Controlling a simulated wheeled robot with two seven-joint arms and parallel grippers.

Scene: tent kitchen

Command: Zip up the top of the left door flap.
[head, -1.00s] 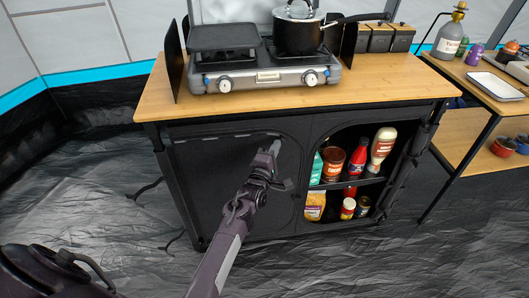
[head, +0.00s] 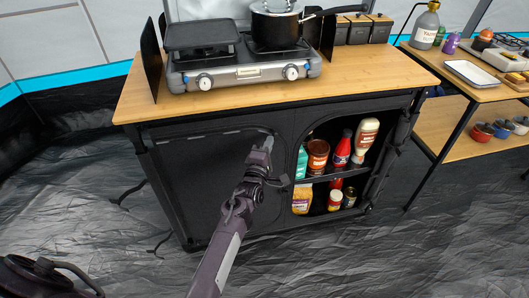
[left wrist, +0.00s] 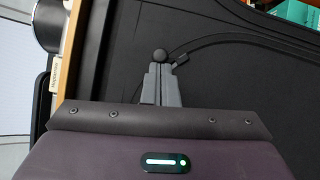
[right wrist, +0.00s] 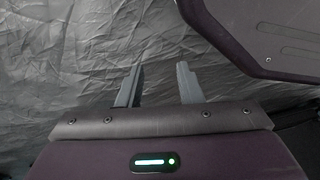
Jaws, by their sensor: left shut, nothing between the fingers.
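The left door flap (head: 200,185) is a dark panel that hangs over the left half of the cabinet front, with a pale dashed line along its top. In the left wrist view a thin curved seam or cord (left wrist: 215,38) runs over the dark fabric (left wrist: 240,85). My left gripper (head: 268,142) is at the flap's upper right corner. It is shut and empty; its fingertips (left wrist: 160,66) are by a small dark round knob (left wrist: 160,55), with a small pull-like piece (left wrist: 180,60) just right. I cannot tell whether they touch. My right gripper (right wrist: 155,75) is open and empty.
The wooden counter (head: 365,88) above bears a stove (head: 245,72) and a pot (head: 275,25). The right cabinet opening shows bottles and jars (head: 318,155). A side table (head: 480,95) stands at the right. Dark crinkled floor (head: 320,255) lies in front.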

